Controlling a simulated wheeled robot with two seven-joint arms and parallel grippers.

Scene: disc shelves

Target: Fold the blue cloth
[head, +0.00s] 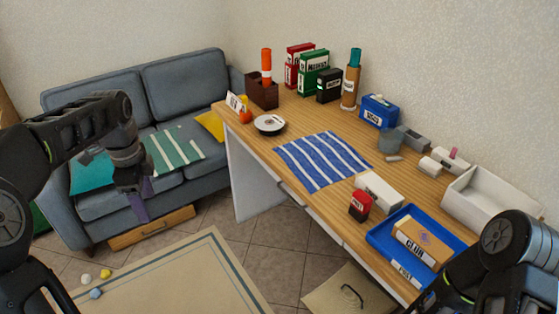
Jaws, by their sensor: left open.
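The blue cloth (321,160) has white stripes and lies spread flat on the wooden desk, near its front edge. Its whole outline shows and nothing covers it. My left gripper (138,203) hangs pointing down in front of the sofa, well to the left of the cloth and apart from it. It is open and I see nothing held in it. My right arm comes in at the lower right, over the desk's near end; its gripper is outside the view.
Around the cloth stand a black dish (269,125), a white box (379,191), a red-and-black stamp (360,205), a blue tray (378,240) and a grey cup (390,141). Binders (314,72) line the back. The sofa (190,88) is left of the desk (262,151).

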